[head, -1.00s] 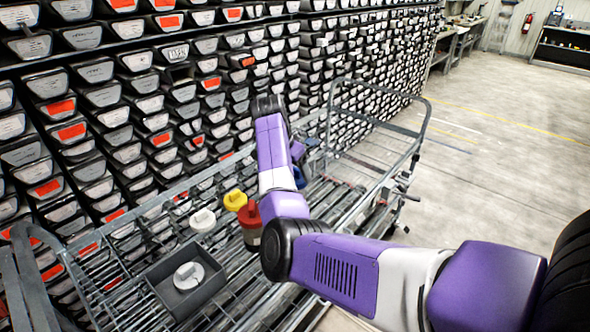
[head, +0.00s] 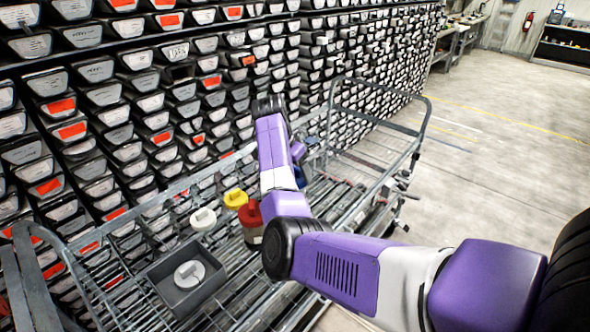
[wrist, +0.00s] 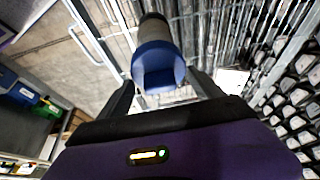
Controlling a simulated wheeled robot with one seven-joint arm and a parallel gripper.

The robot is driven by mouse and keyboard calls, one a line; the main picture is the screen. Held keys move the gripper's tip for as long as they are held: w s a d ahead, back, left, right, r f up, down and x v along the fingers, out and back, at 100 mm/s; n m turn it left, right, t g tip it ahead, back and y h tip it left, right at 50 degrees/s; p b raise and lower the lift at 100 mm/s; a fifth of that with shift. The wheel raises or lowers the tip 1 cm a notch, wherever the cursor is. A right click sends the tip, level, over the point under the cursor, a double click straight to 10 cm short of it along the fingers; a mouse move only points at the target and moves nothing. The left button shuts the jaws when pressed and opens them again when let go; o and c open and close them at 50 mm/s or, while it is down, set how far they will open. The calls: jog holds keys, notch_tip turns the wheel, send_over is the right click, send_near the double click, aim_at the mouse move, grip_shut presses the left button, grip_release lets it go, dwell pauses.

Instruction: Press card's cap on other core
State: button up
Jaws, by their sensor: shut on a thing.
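My gripper (wrist: 160,80) is shut on a blue cap (wrist: 157,62) in the wrist view. The blue cap sits in line with a pale cylinder with a dark end; I cannot tell whether the cap is seated on it. In the head view a bit of blue (head: 300,177) shows behind my arm, and my fingers are hidden there. A red-capped core (head: 250,215), a yellow-capped one (head: 235,199) and a white-capped one (head: 203,219) stand on the cart, left of my arm. A small white card-like patch (wrist: 233,78) shows right of my gripper; nothing on it is readable.
The wire cart (head: 150,212) has raised rails at both ends. A grey tray (head: 165,290) on it holds a white round piece (head: 189,274). A wall of labelled core boxes (head: 120,120) stands close behind. Open concrete floor (head: 500,150) lies to the right.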

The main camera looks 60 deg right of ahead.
jog(key=shift+f+b, duration=0.5)
jog(key=shift+f, duration=0.6)
dwell(0.4)
jog(key=o, duration=1.3)
jog(key=shift+c, duration=0.2)
jog(key=shift+r, duration=0.1)
jog(key=shift+r+p, duration=2.9)
jog(key=shift+r, duration=0.6)
